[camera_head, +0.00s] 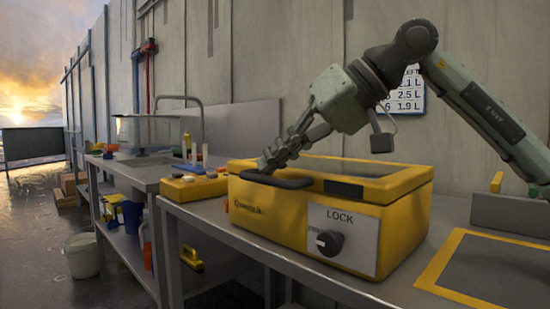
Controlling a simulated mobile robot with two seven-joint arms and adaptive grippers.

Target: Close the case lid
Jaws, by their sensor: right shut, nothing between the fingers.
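The yellow case (270,227) stands on the metal bench. Its yellow-framed lid (403,184), with a see-through panel, lies level across the top. I cannot tell whether it is fully seated. A dark handle (290,184) sits at the lid's front left edge. A white plate marked LOCK with a black knob (329,243) is on the front. My right gripper (268,163) is shut and empty, its fingertips pointing down at the lid's left end just behind the handle. I cannot tell whether they touch. My left gripper is out of view.
A yellow-bordered dark mat (490,270) and a grey block (510,216) lie to the right. A sink bench with a tap is behind left. A white bucket (82,255) stands on the floor.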

